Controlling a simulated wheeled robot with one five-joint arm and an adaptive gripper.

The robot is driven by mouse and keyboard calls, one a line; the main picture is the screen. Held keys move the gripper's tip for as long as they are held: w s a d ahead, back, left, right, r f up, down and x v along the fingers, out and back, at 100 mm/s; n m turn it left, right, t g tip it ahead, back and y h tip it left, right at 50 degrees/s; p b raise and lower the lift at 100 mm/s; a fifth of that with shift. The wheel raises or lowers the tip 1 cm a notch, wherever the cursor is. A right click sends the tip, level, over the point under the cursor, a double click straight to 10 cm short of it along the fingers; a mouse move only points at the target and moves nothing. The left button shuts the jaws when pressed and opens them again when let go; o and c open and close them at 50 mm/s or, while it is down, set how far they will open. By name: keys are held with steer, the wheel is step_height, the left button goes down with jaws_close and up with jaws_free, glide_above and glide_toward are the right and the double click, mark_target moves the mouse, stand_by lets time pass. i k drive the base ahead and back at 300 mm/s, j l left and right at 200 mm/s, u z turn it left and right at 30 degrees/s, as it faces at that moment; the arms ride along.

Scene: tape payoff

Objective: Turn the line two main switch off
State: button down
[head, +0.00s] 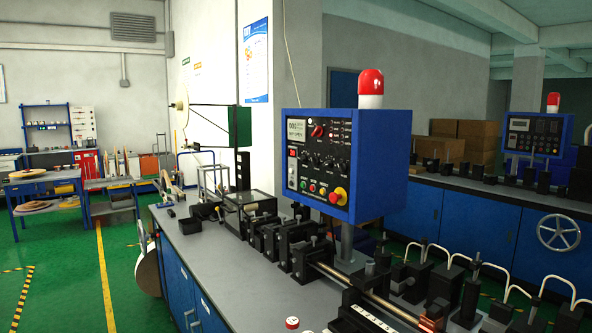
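A blue control box (378,160) stands on a post above the near grey bench, right of centre. Its black panel (318,158) faces left and holds a small white display (296,130), a red switch (318,131), several black knobs, coloured buttons and a red emergency stop on a yellow base (338,196). A second blue control box (538,135) stands farther back at the right, its panel small. I cannot read a line number on either box or tell which switch is the line two main switch, nor its position. My gripper is not in view.
The near bench (205,245) carries black fixtures, rollers and a metal shaft (340,275). A blue cabinet row with a handwheel (558,232) runs along the right. Green floor (60,265) with a yellow line is open at the left; a blue table (45,190) stands beyond.

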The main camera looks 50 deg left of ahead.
mark_target(318, 131)
steer(key=u, duration=1.7)
steer(key=i+j+z, duration=0.1)
steer(key=i+j, duration=0.05)
steer(key=j, duration=0.05)
